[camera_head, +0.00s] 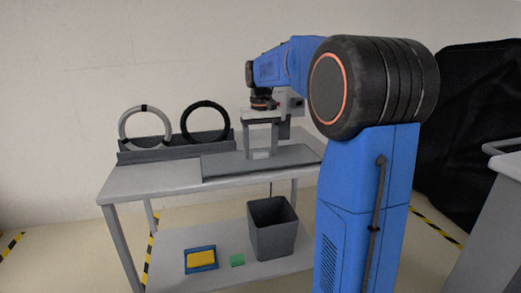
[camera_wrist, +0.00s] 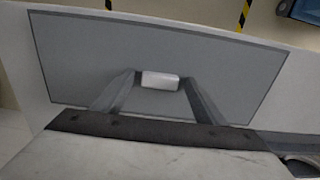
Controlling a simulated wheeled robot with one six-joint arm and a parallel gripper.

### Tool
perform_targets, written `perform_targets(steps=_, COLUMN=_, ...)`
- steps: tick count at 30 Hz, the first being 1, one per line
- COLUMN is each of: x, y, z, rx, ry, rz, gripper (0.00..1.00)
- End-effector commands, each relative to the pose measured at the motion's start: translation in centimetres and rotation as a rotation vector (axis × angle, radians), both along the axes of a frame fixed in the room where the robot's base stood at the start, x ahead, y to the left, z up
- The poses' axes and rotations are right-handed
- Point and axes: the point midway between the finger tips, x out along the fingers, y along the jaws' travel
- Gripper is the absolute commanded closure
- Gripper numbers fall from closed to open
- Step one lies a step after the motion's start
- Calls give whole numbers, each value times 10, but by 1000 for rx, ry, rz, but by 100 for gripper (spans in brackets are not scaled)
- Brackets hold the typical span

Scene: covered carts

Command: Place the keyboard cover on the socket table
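A flat grey panel, which looks like the keyboard cover (camera_head: 225,165), lies at the front right of the grey table (camera_head: 140,187). It also fills much of the wrist view (camera_wrist: 80,60). A small white block (camera_wrist: 160,80) like a handle stands near its middle. My gripper (camera_head: 261,153) points down over the panel, with one fingertip on each side of the block. In the wrist view the fingertips (camera_wrist: 159,74) sit close against the block's ends. I cannot tell whether they press on it. I cannot make out which surface is the socket table.
A white ring (camera_head: 124,124) and a black ring (camera_head: 185,122) stand in a dark rack (camera_head: 150,155) behind the panel. The lower shelf holds a grey bin (camera_head: 271,235), a blue-and-yellow tray (camera_head: 188,262) and a green piece (camera_head: 237,260). Another grey surface (camera_head: 510,160) is at the right.

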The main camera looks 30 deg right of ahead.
Motion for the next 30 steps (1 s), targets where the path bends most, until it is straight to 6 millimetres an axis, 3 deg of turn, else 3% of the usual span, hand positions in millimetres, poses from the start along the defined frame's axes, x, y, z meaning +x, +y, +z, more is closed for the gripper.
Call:
perform_targets(steps=8, x=1, y=0, z=19, rx=-1, ry=-3, rz=0, gripper=35)
perform_targets(steps=22, x=0, y=0, z=103, rx=-1, ry=-2, rz=0, gripper=35)
perform_targets(steps=30, x=0, y=0, z=121, rx=0, ry=0, rz=0, gripper=35)
